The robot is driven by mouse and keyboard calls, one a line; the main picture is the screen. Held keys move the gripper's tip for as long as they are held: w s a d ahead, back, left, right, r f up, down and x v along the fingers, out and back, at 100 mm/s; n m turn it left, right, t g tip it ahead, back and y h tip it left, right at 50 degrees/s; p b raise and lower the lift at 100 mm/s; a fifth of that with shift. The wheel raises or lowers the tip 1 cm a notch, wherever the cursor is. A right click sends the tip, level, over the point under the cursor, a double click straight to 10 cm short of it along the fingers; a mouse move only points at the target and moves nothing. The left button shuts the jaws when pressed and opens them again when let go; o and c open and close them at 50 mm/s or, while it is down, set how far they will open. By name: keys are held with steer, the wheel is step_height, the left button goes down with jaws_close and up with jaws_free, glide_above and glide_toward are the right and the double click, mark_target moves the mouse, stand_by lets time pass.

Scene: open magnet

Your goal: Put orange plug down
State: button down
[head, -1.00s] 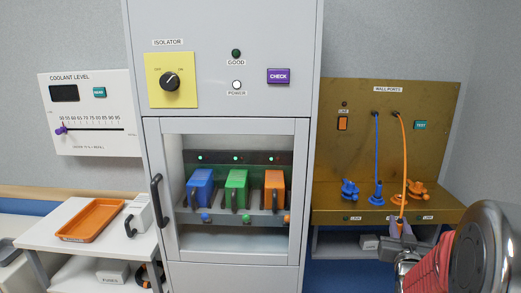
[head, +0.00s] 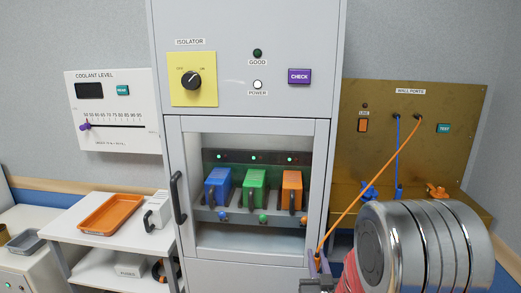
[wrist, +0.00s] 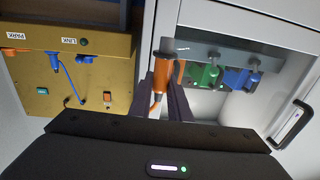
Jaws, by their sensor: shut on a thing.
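The orange plug (wrist: 161,76) is upright between the two dark fingers of my gripper (wrist: 165,92) in the wrist view, with a grey end at its top. In the head view my gripper (head: 318,263) is low at the cabinet's lower right corner, held out in front of it. The orange cable (head: 368,185) runs taut from the plug up to the right wall port. The plug itself is mostly hidden by the gripper in the head view.
A blue cable (head: 397,150) hangs to a blue plug (head: 399,192) on the brown wall-port shelf.

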steer(key=shift+a, duration=0.55)
steer(key=shift+r, duration=0.15)
steer(key=shift+r, duration=0.15)
steer(key=shift+s+r, duration=0.15)
steer(key=shift+s, duration=0.05)
steer(key=s+f, duration=0.4)
steer(key=f, duration=0.3)
steer(key=shift+s, duration=0.25)
steer(key=shift+f, duration=0.1)
stand_by(1.1)
steer(key=shift+s, duration=0.1)
